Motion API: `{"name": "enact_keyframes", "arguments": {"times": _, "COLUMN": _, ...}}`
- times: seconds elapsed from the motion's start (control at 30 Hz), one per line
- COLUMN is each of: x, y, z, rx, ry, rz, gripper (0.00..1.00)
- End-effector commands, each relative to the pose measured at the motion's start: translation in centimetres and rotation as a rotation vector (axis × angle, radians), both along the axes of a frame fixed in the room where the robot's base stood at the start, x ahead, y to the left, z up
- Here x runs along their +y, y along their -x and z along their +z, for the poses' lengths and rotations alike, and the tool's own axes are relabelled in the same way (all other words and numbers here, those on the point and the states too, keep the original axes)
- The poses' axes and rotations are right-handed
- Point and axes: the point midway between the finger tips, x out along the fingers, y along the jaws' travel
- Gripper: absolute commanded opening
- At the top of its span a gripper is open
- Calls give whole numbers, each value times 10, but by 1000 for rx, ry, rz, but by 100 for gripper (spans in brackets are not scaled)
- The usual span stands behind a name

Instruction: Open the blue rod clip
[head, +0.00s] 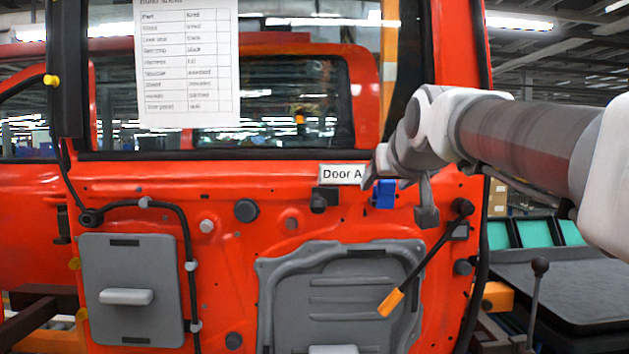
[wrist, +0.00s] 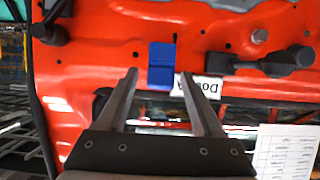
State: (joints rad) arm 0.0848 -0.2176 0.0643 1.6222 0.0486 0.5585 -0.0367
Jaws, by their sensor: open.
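The blue rod clip (head: 385,195) is a small blue block on the upper part of the red door (head: 240,240), just right of the "Door A" label (head: 341,174). In the wrist view, where the scene is upside down, the clip (wrist: 161,65) shows between and just beyond the tips of my gripper (wrist: 158,76). The two fingers are apart with nothing between them that I can see held. I cannot tell whether either finger touches the clip. In the head view my wrist partly covers the area by the clip.
A black rod with an orange end (head: 391,301) slants across the door below right. Grey panels (head: 131,320) and a black cable (head: 187,235) are on the door. A paper sheet (head: 188,60) hangs over the window. A dark bench with a lever (head: 538,285) stands at right.

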Motion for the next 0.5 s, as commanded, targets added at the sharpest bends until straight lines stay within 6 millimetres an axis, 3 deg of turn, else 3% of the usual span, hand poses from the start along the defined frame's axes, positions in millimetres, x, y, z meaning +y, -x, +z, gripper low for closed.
{"name": "enact_keyframes", "arguments": {"times": 0.1, "x": 0, "y": 0, "z": 0, "rx": 0, "ry": 0, "rz": 0, "gripper": 64}}
{"name": "enact_keyframes", "arguments": {"times": 0.43, "x": 0, "y": 0, "z": 0, "rx": 0, "ry": 0, "rz": 0, "gripper": 4}}
{"name": "enact_keyframes", "arguments": {"times": 0.5, "x": 0, "y": 1, "z": 0, "rx": 0, "ry": 0, "rz": 0, "gripper": 0}}
